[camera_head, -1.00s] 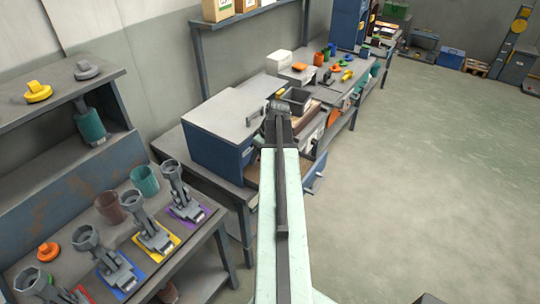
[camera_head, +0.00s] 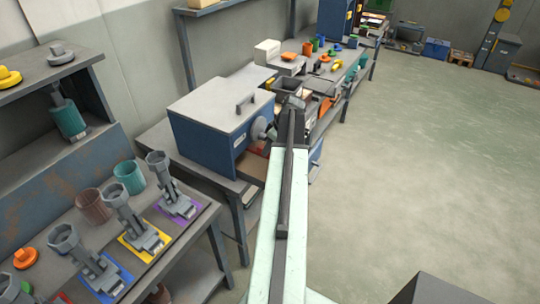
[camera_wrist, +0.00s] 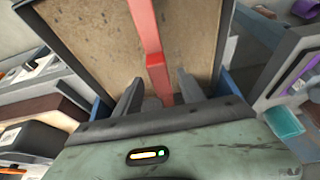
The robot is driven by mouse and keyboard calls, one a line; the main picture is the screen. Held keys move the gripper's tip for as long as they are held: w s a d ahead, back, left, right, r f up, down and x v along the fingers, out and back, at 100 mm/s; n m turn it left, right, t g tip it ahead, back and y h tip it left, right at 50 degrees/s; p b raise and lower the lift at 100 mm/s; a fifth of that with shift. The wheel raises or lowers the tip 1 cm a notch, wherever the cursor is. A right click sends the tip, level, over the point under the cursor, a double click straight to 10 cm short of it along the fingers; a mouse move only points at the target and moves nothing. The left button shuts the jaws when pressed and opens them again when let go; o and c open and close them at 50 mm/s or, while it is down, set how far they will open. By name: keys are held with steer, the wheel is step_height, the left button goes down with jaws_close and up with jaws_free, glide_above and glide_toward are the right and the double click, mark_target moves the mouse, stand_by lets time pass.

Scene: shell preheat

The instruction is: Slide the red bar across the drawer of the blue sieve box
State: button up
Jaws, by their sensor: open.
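The blue sieve box (camera_head: 205,145) stands on a bench left of my arm in the head view, with a grey lid and handle. Its open drawer (camera_head: 250,168) is partly hidden behind my arm there. In the wrist view the drawer's brown, speckled floor (camera_wrist: 100,35) fills the upper middle. The red bar (camera_wrist: 148,30) runs down across that floor, and its near end lies between my gripper's fingers (camera_wrist: 160,78). The gripper is open, with a finger on either side of the bar. Whether either finger touches it I cannot tell.
A bench at the lower left holds grey stands on coloured mats (camera_head: 180,207) and cups (camera_head: 130,177). A long bench (camera_head: 330,85) with small parts runs behind my arm.

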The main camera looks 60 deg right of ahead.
steer(key=shift+w+f, duration=0.15)
steer(key=shift+f, duration=0.1)
jaws_close()
stand_by(1.3)
